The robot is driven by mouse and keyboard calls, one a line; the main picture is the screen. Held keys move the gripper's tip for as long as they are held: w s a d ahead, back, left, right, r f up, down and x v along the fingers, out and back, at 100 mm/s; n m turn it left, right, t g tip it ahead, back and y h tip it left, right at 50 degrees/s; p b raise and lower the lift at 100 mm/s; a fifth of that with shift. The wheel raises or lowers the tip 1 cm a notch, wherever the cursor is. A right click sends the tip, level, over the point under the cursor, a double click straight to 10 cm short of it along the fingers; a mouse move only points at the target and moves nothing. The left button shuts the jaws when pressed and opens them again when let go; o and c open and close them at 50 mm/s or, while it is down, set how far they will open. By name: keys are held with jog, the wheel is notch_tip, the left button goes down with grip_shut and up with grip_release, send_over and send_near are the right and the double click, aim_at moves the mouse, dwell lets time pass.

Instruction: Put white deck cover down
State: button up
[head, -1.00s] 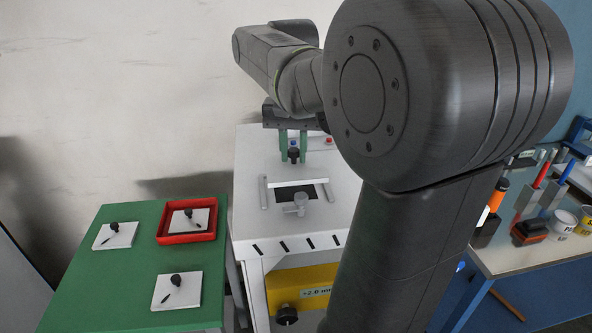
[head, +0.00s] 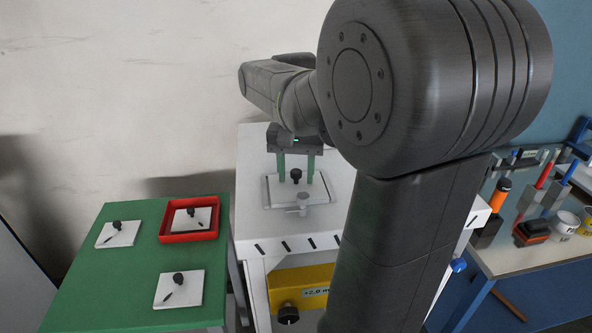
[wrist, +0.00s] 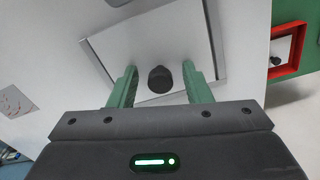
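The white deck cover (head: 279,191), a flat plate with a black knob (head: 296,175), lies over the opening in the top of the white machine (head: 250,152). The dark opening no longer shows. In the wrist view the cover (wrist: 128,45) sits within a grey-edged frame, its knob (wrist: 160,79) upright. My gripper (head: 296,176) is open, with its two green fingers on either side of the knob. In the wrist view there is a clear gap between each finger and the knob. Whether the cover is fully seated I cannot tell.
A grey clamp-like knob (head: 303,200) stands at the cover's front edge. The green table (head: 140,265) at left holds several white plates with black knobs, one in a red tray (head: 166,238). A bench (head: 510,262) at right carries tools and cups. My arm hides the machine's right side.

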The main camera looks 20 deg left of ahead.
aim_at(296, 172)
notch_tip(296, 172, up, 12)
jog(key=shift+r, duration=0.15)
dwell(0.6)
jog(key=shift+o, duration=0.3)
dwell(0.8)
